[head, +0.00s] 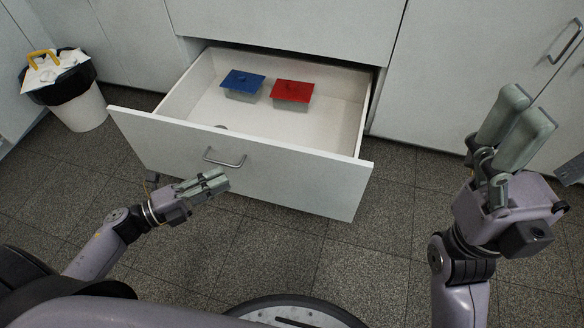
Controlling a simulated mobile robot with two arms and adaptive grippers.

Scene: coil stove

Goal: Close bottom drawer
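The bottom drawer (245,172) is white and pulled far out of the cabinet. Its metal handle (224,158) is on the middle of the front panel. My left gripper (222,181) is in front of the drawer front, just below the handle in the picture; its fingers look close together, and I cannot tell whether it touches the panel. My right gripper (530,108) is raised at the right, away from the drawer, with its two fingers side by side and nothing visible between them.
In the drawer are a blue-lidded container (243,84) and a red-lidded container (292,94). A white bin (78,108) with a black liner stands at the left. White cabinet doors (470,70) flank the drawer. The dark tiled floor (375,235) in front is clear.

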